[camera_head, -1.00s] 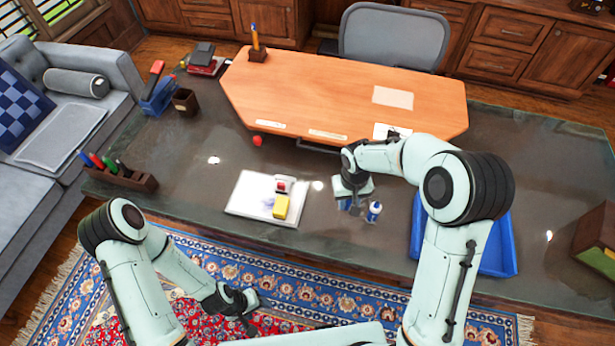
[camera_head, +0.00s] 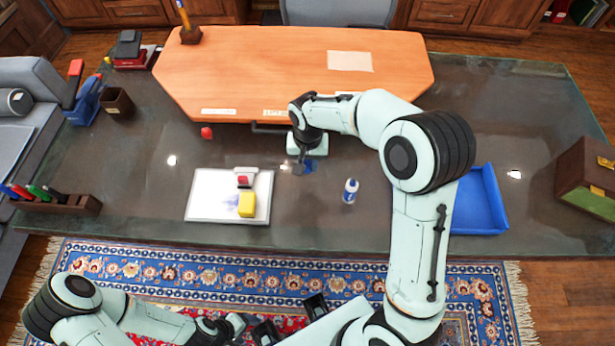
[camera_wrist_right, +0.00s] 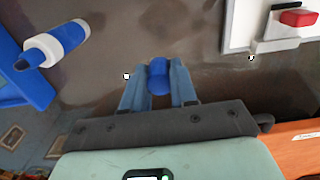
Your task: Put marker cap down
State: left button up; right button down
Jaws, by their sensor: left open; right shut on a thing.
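My right gripper (camera_head: 303,168) is low over the dark desk top, between the whiteboard and the blue-and-white marker. In the right wrist view its fingers (camera_wrist_right: 159,88) are shut on a blue cap (camera_wrist_right: 159,76). I cannot tell whether the cap touches the desk. The marker (camera_head: 350,191) stands apart to the right of the gripper; it also shows at upper left in the right wrist view (camera_wrist_right: 55,45). My left gripper (camera_head: 243,328) is open and empty, low at the bottom of the head view, away from the desk.
A small whiteboard (camera_head: 205,205) bears a yellow block (camera_head: 246,204) and a red-and-white eraser (camera_head: 244,179). A blue tray (camera_head: 478,205) lies to the right. An orange desk pad (camera_head: 270,65) is behind. A pen rack (camera_head: 75,203) stands at left. Bare desk surrounds the right gripper.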

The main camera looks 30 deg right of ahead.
aim_at(307, 162)
notch_tip(307, 162, down, 3)
jog(key=shift+w+r, duration=0.1)
jog(key=shift+r, duration=0.05)
jog(key=shift+f, duration=2.3)
jog(key=shift+f, duration=0.1)
jog(key=c, duration=0.9)
grip_release()
jog(key=shift+b, duration=0.3)
notch_tip(307, 162, up, 12)
jog(key=shift+r+p, duration=0.15)
jog(key=shift+p, duration=0.5)
